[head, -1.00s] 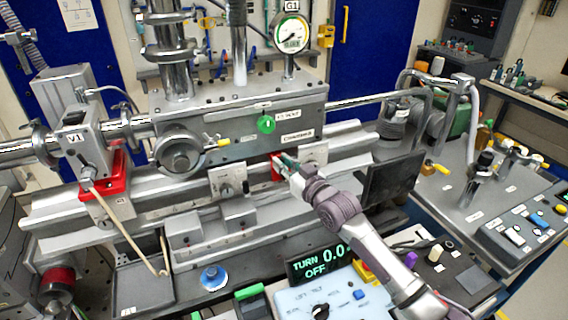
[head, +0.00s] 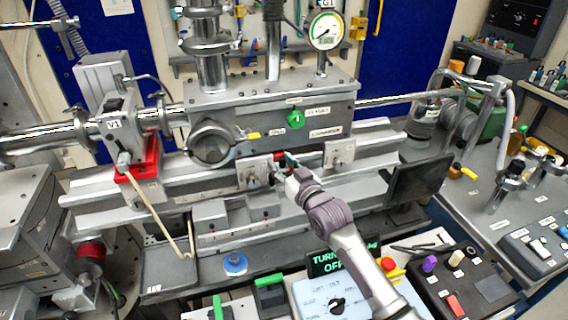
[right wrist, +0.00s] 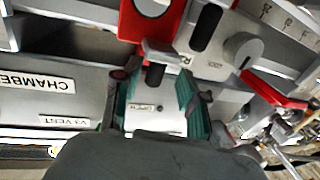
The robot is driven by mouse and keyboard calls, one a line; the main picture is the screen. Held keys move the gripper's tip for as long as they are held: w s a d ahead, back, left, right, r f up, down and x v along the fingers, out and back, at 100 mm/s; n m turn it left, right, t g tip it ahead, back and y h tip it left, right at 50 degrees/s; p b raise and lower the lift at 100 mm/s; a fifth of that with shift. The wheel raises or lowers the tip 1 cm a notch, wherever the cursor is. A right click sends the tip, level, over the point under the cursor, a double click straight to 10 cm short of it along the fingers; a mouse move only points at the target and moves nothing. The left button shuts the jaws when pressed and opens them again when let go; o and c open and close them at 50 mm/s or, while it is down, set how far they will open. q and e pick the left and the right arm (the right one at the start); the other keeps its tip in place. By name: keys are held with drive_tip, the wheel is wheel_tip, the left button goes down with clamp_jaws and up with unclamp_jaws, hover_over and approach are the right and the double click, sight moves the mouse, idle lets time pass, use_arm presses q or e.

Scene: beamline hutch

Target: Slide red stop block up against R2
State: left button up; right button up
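The red stop block (head: 281,155) shows as a small red patch on the rail, between two grey clamp blocks, the left one (head: 254,173) and the right one (head: 339,153). My right gripper (head: 288,163) is in front of it and hides part of it. In the right wrist view the red block (right wrist: 130,22) is at the top, beyond the fingertips. My right gripper (right wrist: 160,92) is open there, with its green pads apart and a grey tab with a dark pin near the tips. An R label on a grey part is cut off; I cannot tell which block is R2. My left gripper is out of view.
The chamber (head: 270,110) overhangs the rail closely behind my right gripper. A dark screen (head: 418,180) stands to the right. A control box (head: 325,297) and a pale rod (head: 155,213) are in front. Another red block (head: 143,165) sits under V1.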

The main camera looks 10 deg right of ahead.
drive_tip(key=shift+d, duration=0.1)
drive_tip(key=shift+s+d+f, duration=0.1)
drive_tip(key=shift+s+d, duration=0.15)
drive_tip(key=shift+s, duration=0.15)
drive_tip(key=v, duration=1.1)
drive_tip(key=shift+a, duration=0.1)
